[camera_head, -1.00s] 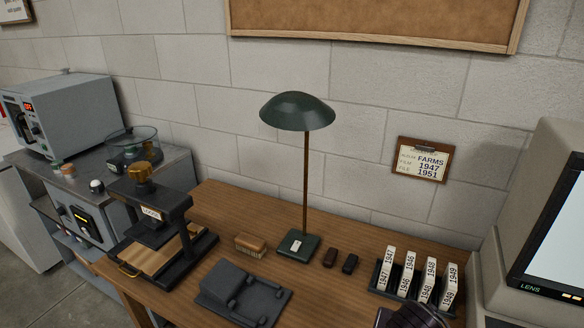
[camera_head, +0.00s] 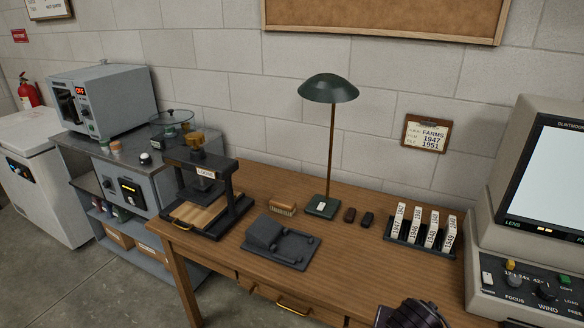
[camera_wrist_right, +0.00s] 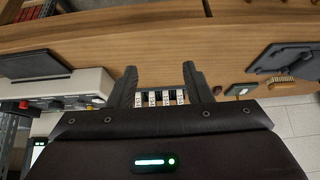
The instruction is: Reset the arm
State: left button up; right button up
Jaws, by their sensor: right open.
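My right arm shows as a dark, rounded link at the bottom edge of the head view, in front of the wooden desk (camera_head: 345,262). In the right wrist view my right gripper (camera_wrist_right: 159,68) has its two dark fingers spread wide with nothing held between them. The rack of white year-labelled boxes (camera_wrist_right: 160,98) appears beyond the gap between the fingers, apart from them. The same rack (camera_head: 408,246) stands on the desk in the head view. My left gripper is in neither view.
A green lamp (camera_head: 328,90) stands mid-desk, with a dark grey device (camera_head: 280,243) and brush (camera_head: 283,208) near it. A press (camera_head: 205,190) stands at the desk's left end. A film reader (camera_head: 520,200) stands at right. Floor (camera_head: 95,285) is clear at left.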

jog(key=s+d+f+n+g+y, duration=0.1)
jog(key=s+f, duration=0.2)
jog(key=f, duration=0.8)
jog(key=s+f+n+g, duration=0.1)
jog(key=s+f+n, duration=0.15)
jog(key=f, duration=0.95)
jog(key=s+d+f+g+y, duration=0.1)
jog(key=s+f, duration=0.2)
jog(key=f, duration=0.8)
jog(key=s+f+n, duration=0.1)
jog(key=s+f, duration=0.4)
jog(key=s, duration=0.4)
jog(key=s+a+f+n+g, duration=0.1)
jog(key=s+f, duration=0.4)
jog(key=s, duration=0.4)
jog(key=s+f+n+g, duration=0.1)
jog(key=s+f+n, duration=0.1)
jog(key=s+f, duration=0.4)
jog(key=s, duration=0.3)
jog(key=shift+a+y, duration=0.2)
jog(key=shift+y, duration=0.2)
jog(key=shift+c, duration=1)
jog(key=shift+s+d, duration=0.1)
jog(key=shift+s, duration=0.05)
